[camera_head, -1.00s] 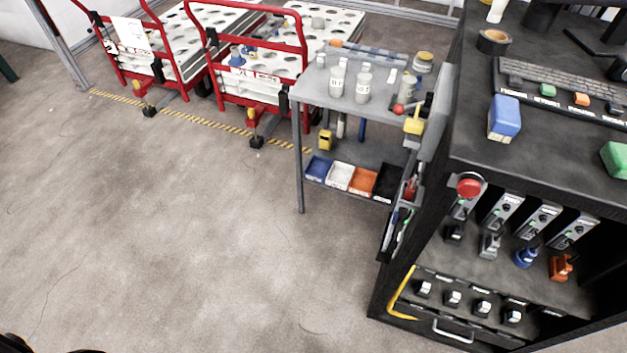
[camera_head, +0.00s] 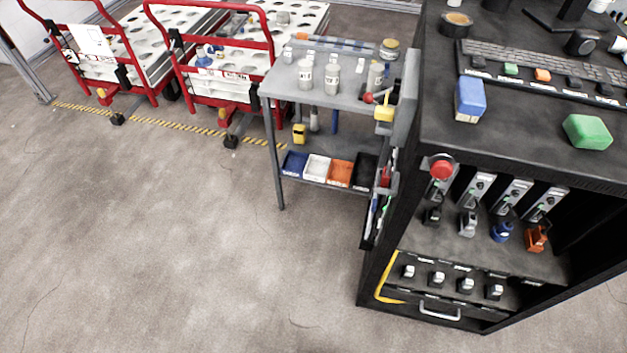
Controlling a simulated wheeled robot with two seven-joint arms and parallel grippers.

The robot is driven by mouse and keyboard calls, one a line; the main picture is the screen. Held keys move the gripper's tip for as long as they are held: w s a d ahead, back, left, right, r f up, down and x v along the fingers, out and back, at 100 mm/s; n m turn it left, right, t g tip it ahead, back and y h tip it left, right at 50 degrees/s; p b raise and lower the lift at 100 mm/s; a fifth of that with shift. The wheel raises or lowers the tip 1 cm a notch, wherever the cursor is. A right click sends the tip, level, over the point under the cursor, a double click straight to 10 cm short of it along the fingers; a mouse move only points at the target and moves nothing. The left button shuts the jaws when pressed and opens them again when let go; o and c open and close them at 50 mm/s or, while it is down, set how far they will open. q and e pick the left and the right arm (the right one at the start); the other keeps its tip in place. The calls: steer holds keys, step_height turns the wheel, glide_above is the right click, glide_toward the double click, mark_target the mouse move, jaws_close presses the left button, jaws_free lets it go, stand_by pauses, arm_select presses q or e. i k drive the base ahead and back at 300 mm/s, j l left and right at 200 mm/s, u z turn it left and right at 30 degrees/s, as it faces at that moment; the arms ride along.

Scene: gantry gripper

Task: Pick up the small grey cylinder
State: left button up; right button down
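A small grey cylinder-like piece (camera_head: 283,18) stands on the white perforated top of the right red-framed cart (camera_head: 262,38), far back at the upper middle. On the grey workbench (camera_head: 290,85), a small pale piece (camera_head: 288,55) sits at the back left corner, too small to tell its shape. Two grey-white bottles, a left one (camera_head: 305,77) and a right one (camera_head: 332,78), stand upright on the bench top. I cannot tell for certain which of these is the small grey cylinder. Neither of my grippers is in view.
A black cabinet (camera_head: 480,150) with a keyboard (camera_head: 540,70), a blue block (camera_head: 469,99) and a green block (camera_head: 587,132) fills the right side. Several coloured bins, such as an orange one (camera_head: 341,173), lie on the bench's lower shelf. The floor (camera_head: 150,250) at left and front is clear.

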mark_target(376, 71)
steer(key=z, duration=0.25)
steer(key=i+j+z, duration=0.3)
steer(key=j+z, duration=0.35)
steer(key=i+j+z, duration=0.15)
steer(key=j+z, duration=0.15)
